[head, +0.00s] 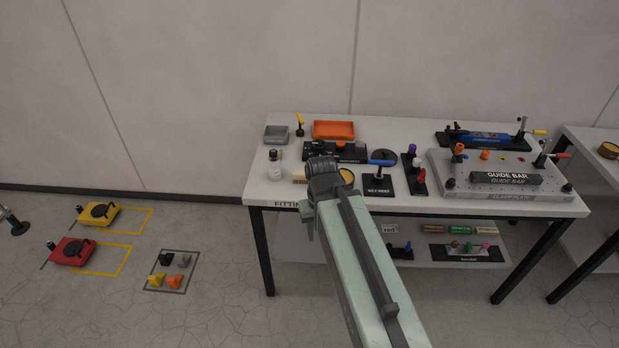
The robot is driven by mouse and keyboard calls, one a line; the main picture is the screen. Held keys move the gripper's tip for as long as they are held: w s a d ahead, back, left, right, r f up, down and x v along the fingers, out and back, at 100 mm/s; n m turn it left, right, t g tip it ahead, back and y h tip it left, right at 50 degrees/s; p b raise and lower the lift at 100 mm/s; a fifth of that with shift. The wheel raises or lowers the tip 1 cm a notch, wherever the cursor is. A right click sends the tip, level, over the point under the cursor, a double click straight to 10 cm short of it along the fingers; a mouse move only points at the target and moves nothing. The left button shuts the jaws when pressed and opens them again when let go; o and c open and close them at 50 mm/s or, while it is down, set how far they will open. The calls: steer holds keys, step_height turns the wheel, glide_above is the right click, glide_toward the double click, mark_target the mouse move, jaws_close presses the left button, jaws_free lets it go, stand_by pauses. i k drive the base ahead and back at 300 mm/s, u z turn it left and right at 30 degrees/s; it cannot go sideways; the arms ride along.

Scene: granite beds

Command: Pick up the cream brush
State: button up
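My gripper (322,172) is over the front left part of the fitting table (360,205), at the end of my pale green arm. Its fingers are not clearly visible, so I cannot tell whether it is open or shut. A small cream piece (299,175) lies on the table just left of my gripper and is partly hidden by it. It may be the cream brush, but its shape is too small to be sure.
A grey tray (277,134) and an orange tray (333,130) stand at the back. A black key stand (378,184) is right of my gripper. A guide bar plate (500,180) fills the right side. Floor left of the table is partly clear.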

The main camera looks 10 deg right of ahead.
mark_target(299, 175)
steer(key=z, duration=0.05)
steer(key=i, duration=1.05)
steer(key=u, duration=2.05)
steer(key=k, duration=0.6)
steer(key=z, duration=0.1)
steer(key=i, duration=0.5)
